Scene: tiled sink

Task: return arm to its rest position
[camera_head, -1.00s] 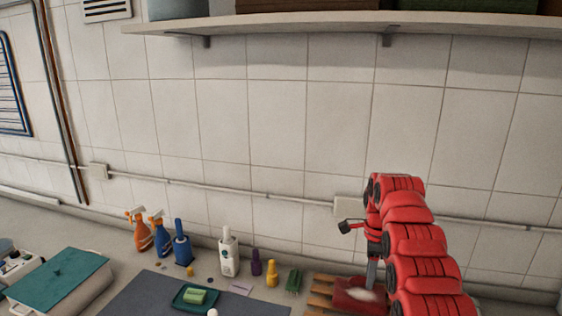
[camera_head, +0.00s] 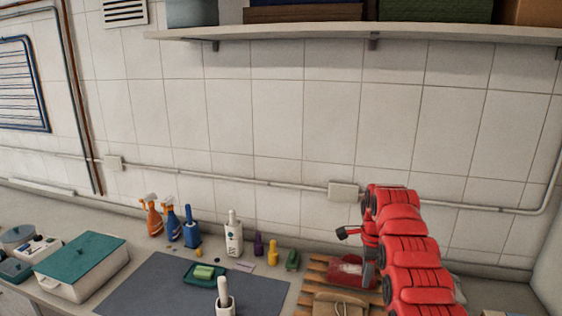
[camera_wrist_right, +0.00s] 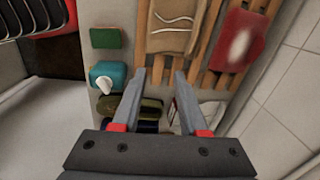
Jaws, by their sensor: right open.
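My right arm is red and comes in from the lower right in the head view. Its gripper (camera_head: 369,272) points down over the wooden slatted rack (camera_head: 316,274), beside a red packet (camera_head: 345,268). In the right wrist view the two grey fingers of the right gripper (camera_wrist_right: 160,78) are spread apart with nothing between them. The red packet (camera_wrist_right: 240,40) and a tan packet (camera_wrist_right: 172,25) lie on the slats beyond the fingertips. My left arm and gripper are not in view.
Several bottles, including an orange spray bottle (camera_head: 152,216) and a white bottle (camera_head: 233,236), line the wall. A white-handled brush (camera_head: 224,296) stands on a grey mat (camera_head: 140,290). A lidded box (camera_head: 82,262) sits left. A shelf (camera_head: 300,32) hangs above.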

